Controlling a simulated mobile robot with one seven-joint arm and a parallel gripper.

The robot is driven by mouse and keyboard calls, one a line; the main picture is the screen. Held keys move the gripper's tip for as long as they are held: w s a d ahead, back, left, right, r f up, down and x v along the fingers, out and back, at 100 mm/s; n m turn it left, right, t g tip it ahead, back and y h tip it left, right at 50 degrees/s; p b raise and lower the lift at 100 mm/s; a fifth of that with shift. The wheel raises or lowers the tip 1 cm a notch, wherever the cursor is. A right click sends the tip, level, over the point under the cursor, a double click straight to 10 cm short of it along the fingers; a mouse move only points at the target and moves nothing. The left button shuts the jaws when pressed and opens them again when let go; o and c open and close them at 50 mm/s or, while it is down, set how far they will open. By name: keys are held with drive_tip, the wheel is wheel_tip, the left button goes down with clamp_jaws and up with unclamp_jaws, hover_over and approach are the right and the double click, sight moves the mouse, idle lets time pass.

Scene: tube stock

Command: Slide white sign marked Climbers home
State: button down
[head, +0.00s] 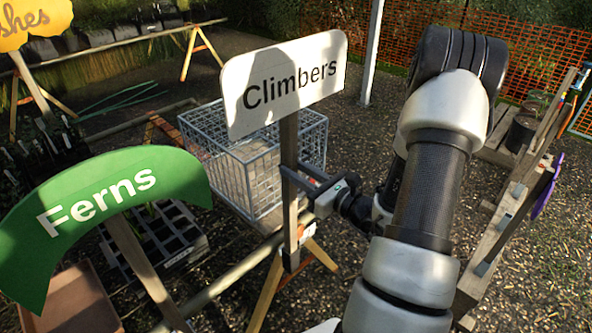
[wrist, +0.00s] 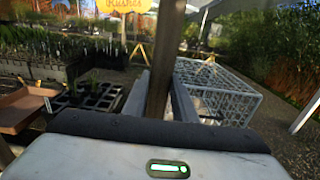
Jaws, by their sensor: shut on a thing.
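The white sign marked Climbers (head: 284,80) stands upright on a wooden post (head: 290,145), facing the head camera. My gripper (head: 296,182) is shut on this post, below the board. In the wrist view the post (wrist: 161,60) rises between the two fingers of my gripper (wrist: 160,105); the board is out of that view. The post's lower end (head: 291,262) is by a wooden trestle and the end of a long rail (head: 225,281). I cannot tell whether it is seated there or just in front.
A green Ferns sign (head: 108,200) stands at left on its own post. A grey wire crate (head: 250,180) is just behind the Climbers post. A yellow sign (head: 32,20) is at top left. Black plant trays (head: 165,240) lie left. A wooden rack (head: 505,225) stands right.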

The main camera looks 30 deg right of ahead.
sight(294, 197)
drive_tip(key=shift+f+b, duration=1.05)
drive_tip(key=shift+f, duration=0.35)
drive_tip(key=shift+f+b, duration=1.25)
drive_tip(key=shift+f, duration=0.2)
drive_tip(key=shift+f+b, duration=1.3)
drive_tip(key=shift+f, duration=0.25)
drive_tip(key=shift+f+b, duration=0.45)
drive_tip(key=shift+b, duration=0.05)
